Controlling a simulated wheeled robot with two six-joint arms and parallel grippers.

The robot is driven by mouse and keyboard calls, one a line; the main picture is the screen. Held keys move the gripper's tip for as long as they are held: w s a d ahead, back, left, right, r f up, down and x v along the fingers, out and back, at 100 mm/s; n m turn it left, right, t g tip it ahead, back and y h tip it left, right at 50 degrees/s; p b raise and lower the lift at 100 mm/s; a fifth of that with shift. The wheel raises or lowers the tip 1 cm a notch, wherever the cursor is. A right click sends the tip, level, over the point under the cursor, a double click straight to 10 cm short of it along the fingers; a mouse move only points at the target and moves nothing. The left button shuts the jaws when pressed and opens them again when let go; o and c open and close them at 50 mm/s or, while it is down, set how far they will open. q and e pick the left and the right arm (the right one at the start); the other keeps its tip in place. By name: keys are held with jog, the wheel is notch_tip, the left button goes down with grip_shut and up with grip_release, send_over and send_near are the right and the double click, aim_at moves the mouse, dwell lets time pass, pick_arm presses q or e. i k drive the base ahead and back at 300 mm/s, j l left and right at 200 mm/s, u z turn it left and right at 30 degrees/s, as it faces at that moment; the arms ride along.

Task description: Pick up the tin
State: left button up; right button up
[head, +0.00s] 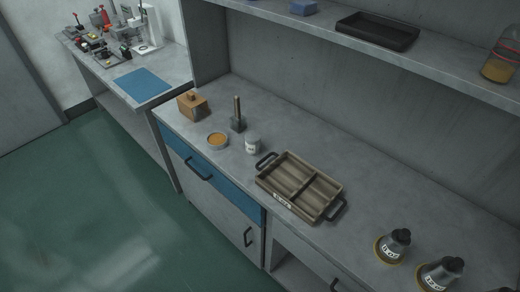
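A low round tin (217,141) with a grey rim and an orange-brown top or content sits near the front edge of the grey counter (330,150). A small pale cylindrical container (252,145) with a dark mark on its side stands upright to its right, apart from it. I cannot tell whether that one is also a tin. Neither of my grippers is in view.
A wooden block (192,105) and a dark-based tool with an upright handle (238,117) stand behind the tin. A divided tray (300,185) with black handles lies to the right. Dark-topped flasks (393,245) stand further right. A shelf (420,63) overhangs the back.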

aim_at(252, 139)
jog(key=j+z, duration=0.7)
jog(key=k+j+z, duration=0.15)
jog(key=z, duration=0.2)
jog(key=k+j, duration=0.15)
jog(key=j, duration=0.25)
jog(key=k+j+z, duration=0.1)
jog(key=j, duration=0.3)
jog(key=k+j, duration=0.2)
jog(key=j, duration=0.15)
jog(key=k+j+z, duration=0.1)
jog(key=j, duration=0.3)
jog(key=k+j, duration=0.25)
jog(key=k+j+z, duration=0.1)
jog(key=j, duration=0.35)
jog(key=k, duration=0.1)
